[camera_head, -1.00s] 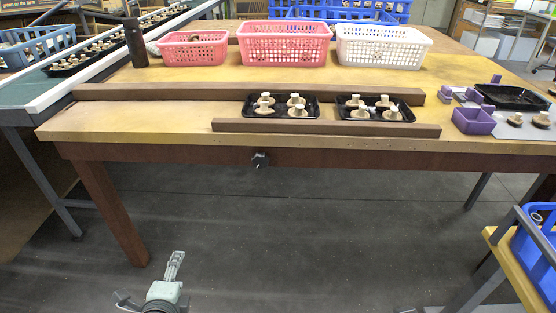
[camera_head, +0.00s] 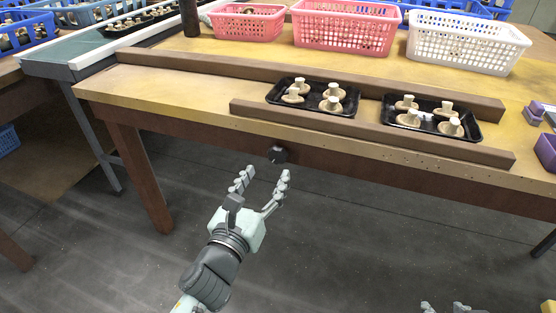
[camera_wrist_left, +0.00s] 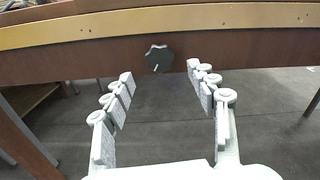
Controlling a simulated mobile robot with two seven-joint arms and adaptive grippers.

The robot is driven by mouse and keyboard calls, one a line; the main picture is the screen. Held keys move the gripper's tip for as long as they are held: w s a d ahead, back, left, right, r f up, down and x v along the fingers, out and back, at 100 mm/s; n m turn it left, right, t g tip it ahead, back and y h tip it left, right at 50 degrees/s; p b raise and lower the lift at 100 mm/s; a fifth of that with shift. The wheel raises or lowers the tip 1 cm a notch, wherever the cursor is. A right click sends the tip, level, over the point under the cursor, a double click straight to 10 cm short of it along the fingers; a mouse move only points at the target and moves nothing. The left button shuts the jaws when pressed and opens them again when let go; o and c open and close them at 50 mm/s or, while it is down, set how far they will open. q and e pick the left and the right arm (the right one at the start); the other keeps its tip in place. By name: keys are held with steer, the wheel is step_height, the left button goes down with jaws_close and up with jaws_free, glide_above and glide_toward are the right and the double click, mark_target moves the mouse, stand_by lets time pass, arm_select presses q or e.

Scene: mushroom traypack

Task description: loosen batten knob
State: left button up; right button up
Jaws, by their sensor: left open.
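The batten knob (camera_head: 278,155) is a dark, lobed knob on the front apron of the wooden table, below the front batten (camera_head: 370,134). It also shows in the left wrist view (camera_wrist_left: 158,58), with a pale mark on its face. My left gripper (camera_head: 265,172) is open and empty, just in front of and below the knob. In the left wrist view its fingers (camera_wrist_left: 160,78) spread to either side of the knob, apart from it. My right gripper (camera_head: 448,307) shows only as fingertips at the bottom edge; the rest is cut off.
Two black trays (camera_head: 313,109) (camera_head: 472,134) of mushrooms stand between the front batten and the rear batten (camera_head: 310,83). Pink and white baskets (camera_head: 465,42) stand behind. The floor in front of the table is clear.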

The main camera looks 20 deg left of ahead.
mark_target(276, 158)
arm_select(q)
steer(key=shift+w+d, duration=0.1)
steer(key=shift+w, duration=2.65)
steer(key=c, duration=1.2)
